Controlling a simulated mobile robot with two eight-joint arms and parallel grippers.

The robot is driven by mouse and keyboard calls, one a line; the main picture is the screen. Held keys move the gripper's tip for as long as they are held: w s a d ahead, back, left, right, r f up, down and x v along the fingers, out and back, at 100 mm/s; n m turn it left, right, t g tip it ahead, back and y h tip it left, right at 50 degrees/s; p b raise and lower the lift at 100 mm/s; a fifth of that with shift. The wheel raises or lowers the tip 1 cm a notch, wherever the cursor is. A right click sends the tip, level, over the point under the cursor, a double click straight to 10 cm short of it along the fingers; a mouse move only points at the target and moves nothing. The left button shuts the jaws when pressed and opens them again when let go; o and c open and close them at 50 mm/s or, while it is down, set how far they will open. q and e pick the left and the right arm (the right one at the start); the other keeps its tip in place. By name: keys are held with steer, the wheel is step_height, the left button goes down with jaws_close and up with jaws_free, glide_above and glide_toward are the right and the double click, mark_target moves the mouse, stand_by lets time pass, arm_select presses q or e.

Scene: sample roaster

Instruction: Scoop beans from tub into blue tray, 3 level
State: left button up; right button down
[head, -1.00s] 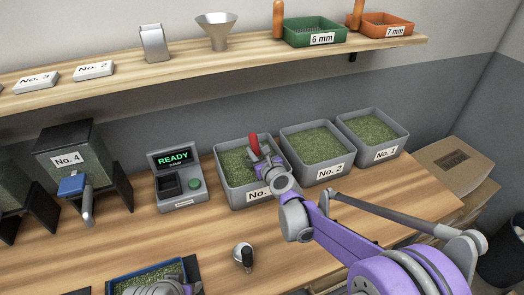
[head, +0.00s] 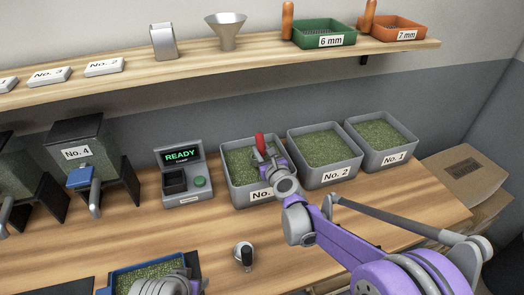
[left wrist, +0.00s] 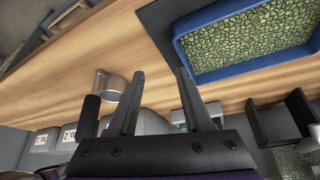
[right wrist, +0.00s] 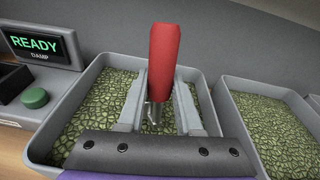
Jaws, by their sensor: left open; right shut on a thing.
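The bean tub (head: 235,192) in front of my right arm has a label starting "No."; the number is hidden. My right gripper (right wrist: 160,90) is shut on the red-handled scoop (right wrist: 163,60), over this tub. The handle stands nearly upright; its metal lower part meets the beans, and the bowl is hidden. The scoop's red handle also shows in the head view (head: 261,143). The blue tray (left wrist: 250,67) holds green beans spread across it. My left gripper (left wrist: 160,72) is open and empty beside the tray; its hand covers part of the tray (head: 116,275) in the head view.
Tubs No. 2 (head: 336,177) and No. 1 (head: 393,160) stand to the right. A meter reading READY (head: 182,170) is left of the scoop's tub. A small metal cup with a black handle (head: 243,254) stands on the bench. A shelf (head: 200,69) runs above.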

mark_target(262, 136)
steer(key=shift+r, duration=0.1)
arm_select(q)
steer(key=shift+r, duration=0.15)
arm_select(e)
steer(key=shift+r, duration=3.65)
